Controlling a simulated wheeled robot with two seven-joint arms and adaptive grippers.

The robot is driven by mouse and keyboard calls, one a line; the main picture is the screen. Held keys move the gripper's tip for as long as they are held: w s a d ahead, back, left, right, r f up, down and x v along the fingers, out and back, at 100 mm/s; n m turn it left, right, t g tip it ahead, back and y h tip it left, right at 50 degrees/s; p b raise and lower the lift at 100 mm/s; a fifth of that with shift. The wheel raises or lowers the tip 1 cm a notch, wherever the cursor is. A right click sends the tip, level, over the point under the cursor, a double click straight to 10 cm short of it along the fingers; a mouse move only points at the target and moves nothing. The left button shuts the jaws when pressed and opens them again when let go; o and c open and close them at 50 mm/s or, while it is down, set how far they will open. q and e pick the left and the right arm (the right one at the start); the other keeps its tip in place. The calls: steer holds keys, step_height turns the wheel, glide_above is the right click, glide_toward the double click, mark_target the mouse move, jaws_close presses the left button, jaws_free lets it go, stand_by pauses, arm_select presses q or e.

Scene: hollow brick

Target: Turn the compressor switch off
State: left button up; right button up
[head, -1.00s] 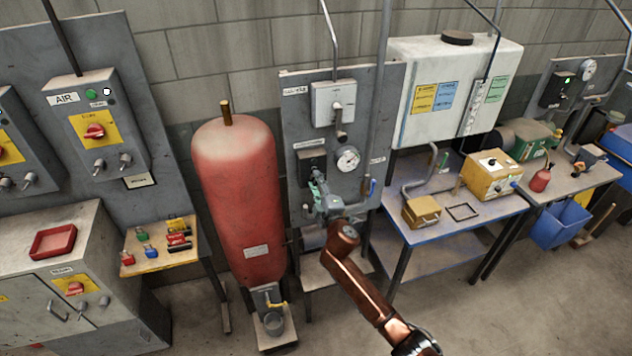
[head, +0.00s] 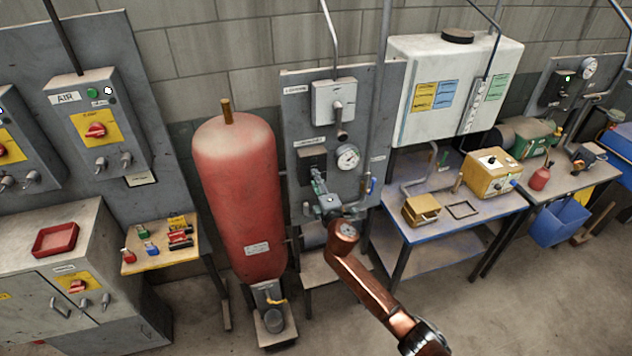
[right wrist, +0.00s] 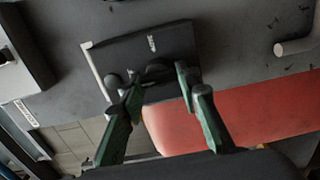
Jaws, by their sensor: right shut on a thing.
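The compressor switch is a dark box (head: 312,158) on the grey upright panel, right of the red tank. In the right wrist view the dark box (right wrist: 172,40) fills the upper middle, with a small label and dark round knobs on its lower side. My right gripper (head: 316,174) reaches up to the box from below. In the right wrist view its two green fingers (right wrist: 158,78) stand either side of a dark knob (right wrist: 158,66), shut on it. The knob's exact angle is hard to tell. My left gripper is not in view.
A round gauge (head: 348,157) sits just right of the switch, and a grey box (head: 333,100) with a handle is above it. The red tank (head: 240,200) stands close on the left.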

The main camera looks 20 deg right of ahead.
steer(key=o, duration=1.2)
steer(key=shift+c, duration=0.2)
steer(key=s, duration=1.2)
steer(key=shift+d, duration=0.2)
